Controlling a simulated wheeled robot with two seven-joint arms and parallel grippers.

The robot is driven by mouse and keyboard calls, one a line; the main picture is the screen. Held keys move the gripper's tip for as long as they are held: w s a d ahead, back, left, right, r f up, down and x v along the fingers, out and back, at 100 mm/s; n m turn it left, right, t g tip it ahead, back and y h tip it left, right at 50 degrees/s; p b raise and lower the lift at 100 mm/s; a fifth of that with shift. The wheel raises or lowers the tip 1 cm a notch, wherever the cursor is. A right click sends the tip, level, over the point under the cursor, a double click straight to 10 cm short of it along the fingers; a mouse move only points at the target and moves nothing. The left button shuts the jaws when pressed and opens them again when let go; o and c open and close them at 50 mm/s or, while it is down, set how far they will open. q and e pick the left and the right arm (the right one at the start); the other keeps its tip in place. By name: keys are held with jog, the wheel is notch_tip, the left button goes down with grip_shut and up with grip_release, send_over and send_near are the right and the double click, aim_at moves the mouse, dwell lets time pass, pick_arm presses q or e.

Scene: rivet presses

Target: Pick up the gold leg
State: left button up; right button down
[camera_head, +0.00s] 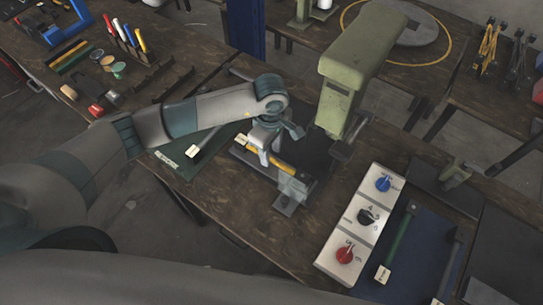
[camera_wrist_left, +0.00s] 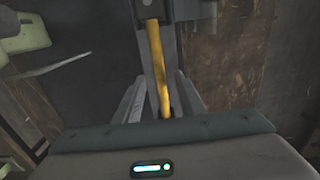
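The gold leg (camera_head: 272,161) lies in the dark fixture at the foot of the green press (camera_head: 347,85), running down toward a pale translucent block (camera_head: 294,186). It also shows in the left wrist view as a long yellow bar (camera_wrist_left: 158,65), its far end at a dark block. My left gripper (camera_head: 265,150) is over the leg's upper part and partly hides it. In the left wrist view its two fingers (camera_wrist_left: 159,100) stand apart, one on each side of the leg, with visible gaps. My right gripper is not in view.
A control panel (camera_head: 352,223) with blue, black and red knobs stands right of the fixture. A blue mat (camera_head: 413,262) beyond it holds a green leg (camera_head: 398,242) and a dark leg (camera_head: 448,265). A grey leg (camera_head: 207,140) lies on a green mat at left.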

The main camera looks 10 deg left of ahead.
pick_arm(q)
jog(key=shift+f, duration=1.15)
grip_shut()
